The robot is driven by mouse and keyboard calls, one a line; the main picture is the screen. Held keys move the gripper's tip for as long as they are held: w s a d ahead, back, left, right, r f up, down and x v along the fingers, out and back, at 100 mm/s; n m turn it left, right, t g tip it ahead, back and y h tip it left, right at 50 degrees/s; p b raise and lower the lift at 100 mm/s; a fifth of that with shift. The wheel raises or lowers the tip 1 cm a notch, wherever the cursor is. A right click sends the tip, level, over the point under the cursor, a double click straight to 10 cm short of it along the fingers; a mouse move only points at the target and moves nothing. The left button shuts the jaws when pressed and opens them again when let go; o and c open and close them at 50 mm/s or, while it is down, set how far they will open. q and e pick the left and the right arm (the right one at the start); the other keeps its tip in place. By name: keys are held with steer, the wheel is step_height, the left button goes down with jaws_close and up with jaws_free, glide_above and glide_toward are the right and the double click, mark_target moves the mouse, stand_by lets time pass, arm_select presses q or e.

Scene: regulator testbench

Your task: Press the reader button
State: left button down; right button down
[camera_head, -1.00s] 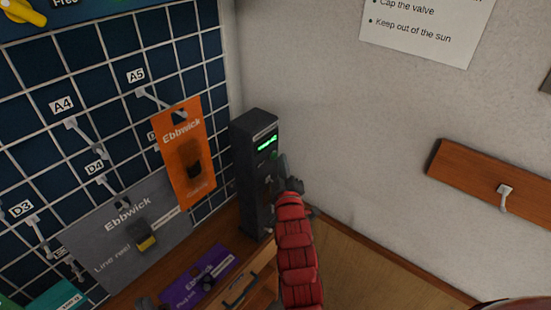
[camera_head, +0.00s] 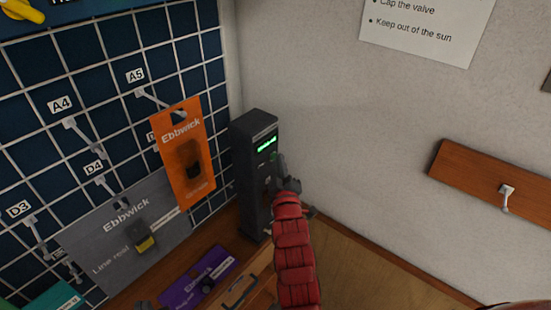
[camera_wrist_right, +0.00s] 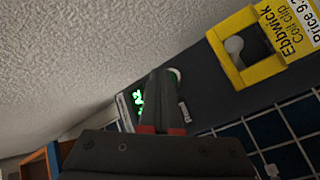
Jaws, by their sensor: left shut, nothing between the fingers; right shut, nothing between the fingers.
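The reader (camera_head: 255,180) is a tall dark post with a lit green display (camera_head: 266,145), standing in the corner beside the grid board. My right gripper (camera_head: 282,163), at the end of the red arm, is shut and empty, close to the reader's front just below the display. In the right wrist view its fingertips (camera_wrist_right: 162,76) lie between the green display (camera_wrist_right: 137,104) and a pale round button (camera_wrist_right: 176,75); I cannot tell whether they touch it.
An orange package (camera_head: 184,160) hangs on the grid board left of the reader, with a grey package (camera_head: 120,225) below. A purple package (camera_head: 197,278) lies low in front. A yellow package (camera_wrist_right: 270,45) shows in the wrist view.

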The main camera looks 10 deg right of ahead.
steer(key=shift+w+a, duration=0.1)
stand_by(0.5)
steer(key=shift+s+d, duration=0.55)
steer(key=shift+s, duration=0.15)
steer(key=s+d, duration=0.1)
steer(key=s, duration=0.1)
steer(key=s+d+p, duration=0.1)
steer(key=s+d, duration=0.1)
steer(key=shift+p, duration=0.3)
stand_by(0.3)
